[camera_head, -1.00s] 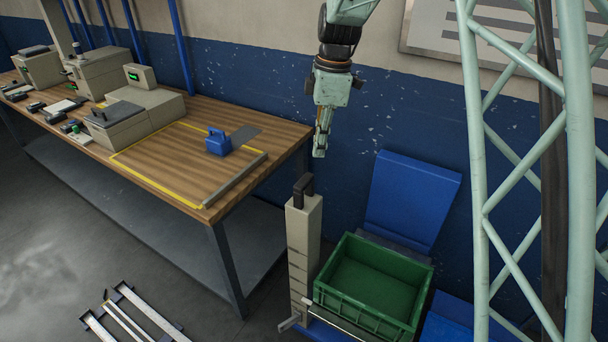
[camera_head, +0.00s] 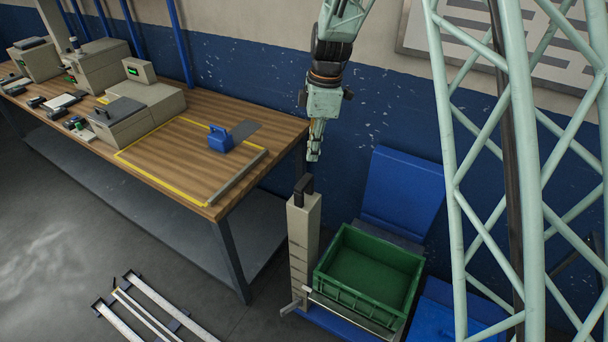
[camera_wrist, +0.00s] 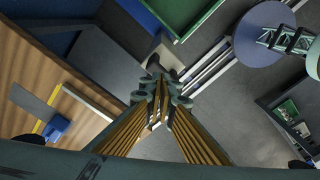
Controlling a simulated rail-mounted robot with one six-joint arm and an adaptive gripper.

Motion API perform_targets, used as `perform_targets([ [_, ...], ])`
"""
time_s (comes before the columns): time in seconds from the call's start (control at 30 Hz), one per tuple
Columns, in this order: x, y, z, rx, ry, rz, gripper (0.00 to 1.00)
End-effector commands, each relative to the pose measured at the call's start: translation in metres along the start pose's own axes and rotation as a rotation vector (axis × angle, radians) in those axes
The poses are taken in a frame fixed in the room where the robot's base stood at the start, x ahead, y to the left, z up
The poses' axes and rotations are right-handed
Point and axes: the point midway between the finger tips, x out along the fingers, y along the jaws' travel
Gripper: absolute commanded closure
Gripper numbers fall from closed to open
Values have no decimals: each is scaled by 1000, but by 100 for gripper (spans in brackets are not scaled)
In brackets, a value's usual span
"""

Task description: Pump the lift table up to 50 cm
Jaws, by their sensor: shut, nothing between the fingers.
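The likely lift table is a low blue platform (camera_head: 342,322) bearing a green crate (camera_head: 368,275), beside a beige column (camera_head: 303,240) with a black handle (camera_head: 303,188) on top. A thin light bar runs across the crate's front, with a small pale lever (camera_head: 291,308) at the column's foot. My gripper (camera_head: 313,155) points down above the black handle, apart from it in the head view. It is shut and empty. In the wrist view the fingers (camera_wrist: 163,92) partly cover the column; the green crate shows in part (camera_wrist: 183,14). No height reading is legible.
A wooden workbench (camera_head: 190,165) with a blue-handled tool (camera_head: 221,138) and several machines stands left of the column. Pale rails (camera_head: 140,308) lie low at the front. A blue panel (camera_head: 400,195) stands behind the crate. The floor (camera_head: 50,250) at front left is clear.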

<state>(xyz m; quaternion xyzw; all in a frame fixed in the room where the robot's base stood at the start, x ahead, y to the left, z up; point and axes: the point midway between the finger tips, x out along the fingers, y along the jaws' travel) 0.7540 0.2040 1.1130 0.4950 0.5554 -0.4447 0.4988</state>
Motion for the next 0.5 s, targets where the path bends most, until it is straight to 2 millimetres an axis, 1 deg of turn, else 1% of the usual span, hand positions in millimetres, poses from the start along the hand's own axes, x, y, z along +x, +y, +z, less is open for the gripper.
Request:
perform_targets([
  [0.03,-4,-1,-1,0,0,-2,100],
  [0.5,-2,-7,-6,-3,-2,-2,100],
])
